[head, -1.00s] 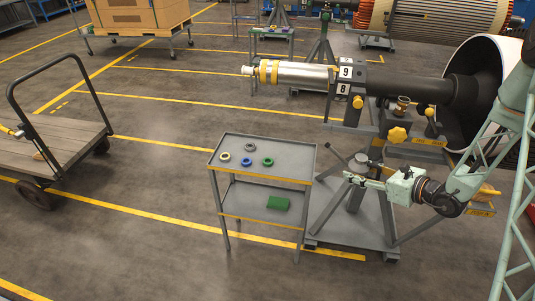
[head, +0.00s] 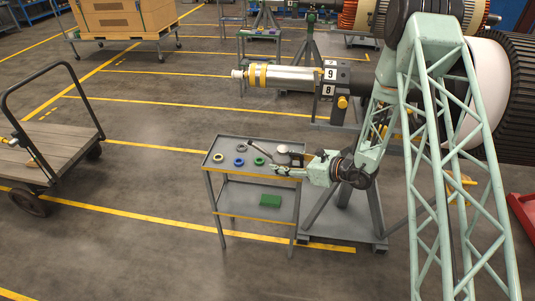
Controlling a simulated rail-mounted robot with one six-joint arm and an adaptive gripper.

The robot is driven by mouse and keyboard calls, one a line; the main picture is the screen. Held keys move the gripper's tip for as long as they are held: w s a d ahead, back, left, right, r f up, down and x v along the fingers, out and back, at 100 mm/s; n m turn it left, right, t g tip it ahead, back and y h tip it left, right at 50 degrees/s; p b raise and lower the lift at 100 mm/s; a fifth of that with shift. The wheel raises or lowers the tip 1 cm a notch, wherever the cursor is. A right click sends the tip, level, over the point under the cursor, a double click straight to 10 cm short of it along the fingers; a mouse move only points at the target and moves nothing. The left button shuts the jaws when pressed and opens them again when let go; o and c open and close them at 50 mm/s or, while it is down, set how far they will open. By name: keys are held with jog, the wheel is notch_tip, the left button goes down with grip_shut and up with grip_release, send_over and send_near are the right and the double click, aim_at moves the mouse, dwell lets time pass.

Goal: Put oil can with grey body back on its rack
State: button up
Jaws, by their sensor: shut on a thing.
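My gripper (head: 284,169) is shut on the oil can with the grey body (head: 283,149) and holds it over the right end of the grey cart (head: 228,180). The can's thin dark spout (head: 236,145) points left across the cart's top. The gripper's fingers cover part of the can. I cannot tell whether the can touches the cart or hangs just above it. I cannot make out the can's rack for certain; my arm covers much of the stand area at the right.
A green box (head: 270,201) lies on the lower shelf. The rotor shaft (head: 295,79) juts out behind. A flatbed trolley (head: 55,150) stands left; floor between is clear.

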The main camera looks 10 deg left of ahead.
jog(key=shift+w, duration=0.1)
dwell(0.3)
jog(key=w+a, duration=0.1)
jog(key=w, duration=0.4)
jog(key=w+a+f+b, duration=0.1)
jog(key=w+a, duration=0.1)
jog(key=w, duration=0.3)
jog(key=w+a, duration=0.1)
jog(key=w, duration=0.4)
jog(key=shift+w+a+f, duration=0.1)
jog(key=shift+a+f, duration=0.1)
jog(key=shift+f, duration=0.1)
jog(key=shift+f+b, duration=0.45)
jog(key=shift+f, duration=1.2)
jog(key=shift+f, duration=0.2)
jog(key=o, duration=1.2)
jog(key=shift+r, duration=0.2)
jog(key=shift+p+v, duration=0.6)
jog(key=shift+v, duration=5.4)
